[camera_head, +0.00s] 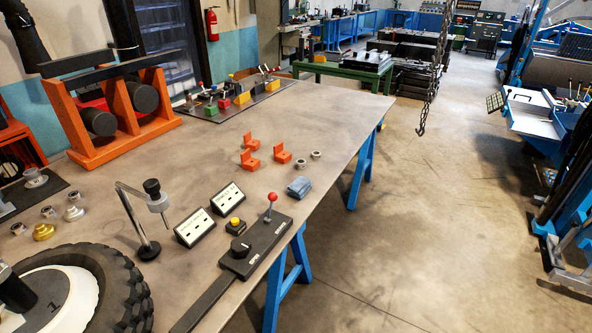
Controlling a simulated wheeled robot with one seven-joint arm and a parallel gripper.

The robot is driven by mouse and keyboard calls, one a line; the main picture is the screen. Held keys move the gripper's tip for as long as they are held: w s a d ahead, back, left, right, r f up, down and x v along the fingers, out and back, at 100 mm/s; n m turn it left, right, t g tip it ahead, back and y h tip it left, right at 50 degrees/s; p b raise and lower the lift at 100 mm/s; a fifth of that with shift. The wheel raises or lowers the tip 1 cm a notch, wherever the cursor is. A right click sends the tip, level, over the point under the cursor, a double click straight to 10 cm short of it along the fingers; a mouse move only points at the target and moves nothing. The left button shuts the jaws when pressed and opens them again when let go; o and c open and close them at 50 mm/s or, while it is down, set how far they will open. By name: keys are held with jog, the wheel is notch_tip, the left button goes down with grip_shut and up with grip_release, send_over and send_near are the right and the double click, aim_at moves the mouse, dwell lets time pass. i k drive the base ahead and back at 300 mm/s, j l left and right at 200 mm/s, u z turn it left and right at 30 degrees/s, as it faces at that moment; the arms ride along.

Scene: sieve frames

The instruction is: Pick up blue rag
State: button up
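The blue rag (299,187) lies folded in a small stack on the grey-brown workbench (335,130), near its right edge. It sits just above the black lever box (262,242) in the picture. Nothing covers it or touches it. My gripper is not in view, so I cannot tell its place or state.
Two metal rings (301,164) and several orange brackets (249,161) lie beyond the rag. Two white-faced panels (195,227) and a metal stand (149,246) are to its left. A tyre (122,283) fills the lower left. The floor (440,200) right of the bench is clear.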

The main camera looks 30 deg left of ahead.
aim_at(298, 187)
jog(key=i+u, duration=0.15)
jog(key=i, duration=0.5)
jog(key=i+l+u, duration=0.15)
jog(key=i, duration=0.5)
jog(key=i+j+u, duration=0.1)
jog(key=i+u, duration=0.15)
jog(key=u, duration=0.25)
jog(key=i+u, duration=0.25)
jog(key=u, duration=0.2)
jog(key=i+l+u, duration=0.1)
jog(key=i+u, duration=0.15)
jog(key=u, duration=0.25)
jog(key=i+u, duration=0.5)
